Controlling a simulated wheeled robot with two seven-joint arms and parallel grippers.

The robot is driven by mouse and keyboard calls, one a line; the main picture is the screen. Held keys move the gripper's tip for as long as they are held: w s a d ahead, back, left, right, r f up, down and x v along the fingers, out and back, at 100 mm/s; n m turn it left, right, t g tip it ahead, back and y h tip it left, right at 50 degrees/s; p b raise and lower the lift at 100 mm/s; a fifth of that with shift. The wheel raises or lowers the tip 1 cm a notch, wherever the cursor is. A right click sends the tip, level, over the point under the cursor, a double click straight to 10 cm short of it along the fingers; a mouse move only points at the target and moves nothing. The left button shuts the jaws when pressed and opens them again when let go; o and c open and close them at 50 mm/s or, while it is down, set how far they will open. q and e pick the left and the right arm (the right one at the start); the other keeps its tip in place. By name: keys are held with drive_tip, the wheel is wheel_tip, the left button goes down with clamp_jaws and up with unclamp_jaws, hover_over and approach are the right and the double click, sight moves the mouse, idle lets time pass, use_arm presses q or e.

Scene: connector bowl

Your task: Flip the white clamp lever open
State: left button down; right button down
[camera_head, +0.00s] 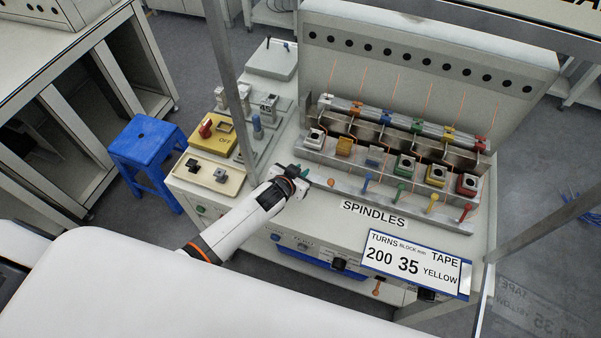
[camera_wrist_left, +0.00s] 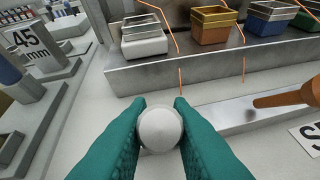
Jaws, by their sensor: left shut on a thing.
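My left gripper (camera_head: 299,180) reaches in from the left to the left end of the lever row at the front of the spindle bench. In the left wrist view, its two teal fingers (camera_wrist_left: 160,122) are shut on a round white knob (camera_wrist_left: 160,130), the end of the white clamp lever. The knob is seen end-on, and the rest of the lever is hidden behind it and the fingers. In the head view the gripper hides the white lever. The white block (camera_head: 314,138) sits on the metal step behind. My right gripper is not in view.
An orange lever (camera_head: 331,182) stands close on the right; it also shows in the left wrist view (camera_wrist_left: 285,97). Blue, green, yellow and red levers (camera_head: 465,212) follow. Thin orange wires rise behind. A yellow OFF box (camera_head: 220,141) and a tray (camera_head: 207,174) lie left.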

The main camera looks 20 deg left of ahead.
use_arm(q)
drive_tip(key=shift+t, duration=0.3)
drive_tip(key=c, duration=1.3)
unclamp_jaws()
drive_tip(key=shift+s, duration=0.1)
drive_tip(key=b+v, duration=0.1)
drive_tip(key=v, duration=1.1)
drive_tip(key=shift+f, duration=0.1)
